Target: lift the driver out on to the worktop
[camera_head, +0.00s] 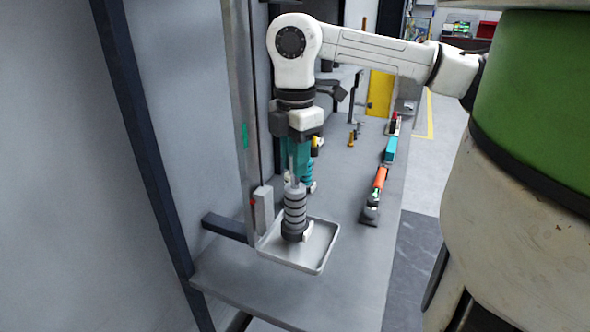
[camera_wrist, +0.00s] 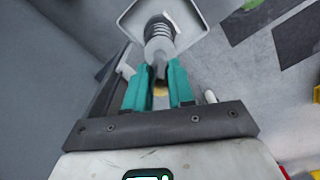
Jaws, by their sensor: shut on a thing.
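The driver appears to be the ribbed grey cylinder (camera_head: 295,208) with a thin stem, standing upright over a shallow light-grey tray (camera_head: 323,262). My gripper (camera_head: 300,180), with teal fingers, points down from above and is shut around the driver's upper, stem end. In the wrist view, the ribbed body (camera_wrist: 160,38) lies just beyond the fingertips (camera_wrist: 159,72), above the tray (camera_wrist: 128,18). A small yellowish spot shows between the fingers. The fingers hide part of the stem. I cannot tell whether the driver's base touches the tray.
The grey worktop (camera_head: 345,240) runs away to the back. An orange-and-grey tool (camera_head: 379,182) and a teal piece (camera_head: 390,150) lie along its right edge. A grey upright post (camera_head: 243,120) stands close on the left. Worktop right of the tray is clear.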

